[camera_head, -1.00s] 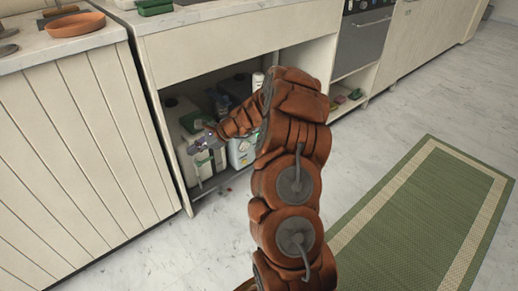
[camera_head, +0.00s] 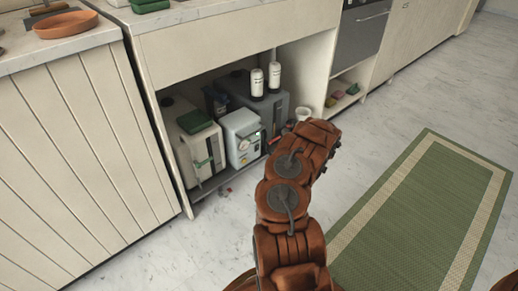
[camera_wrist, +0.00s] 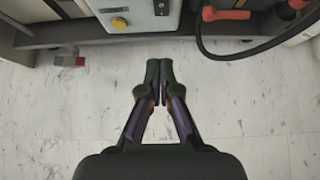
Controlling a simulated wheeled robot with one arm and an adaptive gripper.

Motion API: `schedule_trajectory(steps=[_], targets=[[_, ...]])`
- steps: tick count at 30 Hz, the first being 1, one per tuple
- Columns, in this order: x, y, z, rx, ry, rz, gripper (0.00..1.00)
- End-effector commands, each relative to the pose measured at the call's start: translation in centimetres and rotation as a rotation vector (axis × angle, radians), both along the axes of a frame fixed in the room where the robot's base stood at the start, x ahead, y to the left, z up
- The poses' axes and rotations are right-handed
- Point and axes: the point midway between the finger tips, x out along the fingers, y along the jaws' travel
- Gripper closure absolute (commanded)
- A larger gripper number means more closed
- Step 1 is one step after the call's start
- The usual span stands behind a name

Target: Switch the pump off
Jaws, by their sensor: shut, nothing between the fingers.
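A pale blue-white box with controls on its front (camera_head: 243,138), which looks like the pump, stands in the open bay under the counter. In the wrist view a pale box front (camera_wrist: 135,14) shows at the top edge, with a yellow knob (camera_wrist: 119,23) and a dark switch (camera_wrist: 162,7). I cannot tell the switch's position. My gripper (camera_wrist: 158,68) is shut and empty, over the floor just in front of the bay's edge and apart from the box. In the head view my arm hides it.
A cream canister with a green top (camera_head: 201,145) stands left of the box. A grey unit (camera_head: 265,108) with two white bottles stands behind. In the wrist view a black hose (camera_wrist: 240,52) and red-orange handle (camera_wrist: 226,15) lie right.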

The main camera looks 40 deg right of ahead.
Motion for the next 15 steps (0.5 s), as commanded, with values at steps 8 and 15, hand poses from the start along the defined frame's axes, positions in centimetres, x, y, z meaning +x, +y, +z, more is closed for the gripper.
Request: schedule_trajectory(steps=[8,15], targets=[[-0.2,-0.3,0.0,0.001,-0.001,-0.006,1.0],[0.8,-0.2,-1.0,0.0,0.0,-0.002,1.0]])
